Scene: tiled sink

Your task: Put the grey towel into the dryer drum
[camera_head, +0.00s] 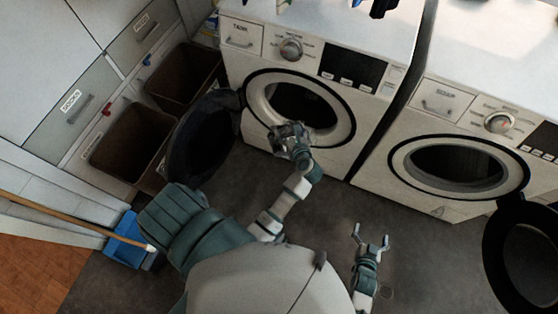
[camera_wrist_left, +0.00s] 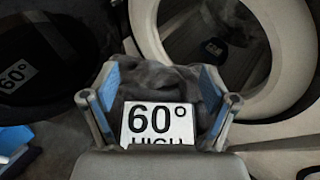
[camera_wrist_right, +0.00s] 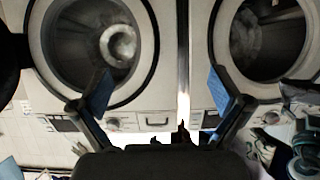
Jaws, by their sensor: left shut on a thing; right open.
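The grey towel (camera_wrist_left: 150,82) is bunched between the fingers of my left gripper (camera_wrist_left: 155,98), with a white "60° HIGH" label (camera_wrist_left: 158,122) facing the wrist camera. In the head view, my left gripper (camera_head: 288,132) holds the towel at the lower front rim of the left machine's round opening (camera_head: 305,108). The drum's dark inside shows beyond it; the left wrist view shows the opening's rim (camera_wrist_left: 270,100) to the right of the towel. My right gripper (camera_head: 371,240) is open and empty over the floor, in front of the gap between the machines.
The left machine's open round door (camera_head: 203,138) stands left of my left gripper. A second machine (camera_head: 455,165) on the right has its door (camera_head: 522,255) open too. Brown bins (camera_head: 130,145) and a blue dustpan (camera_head: 125,248) lie left. The floor between is clear.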

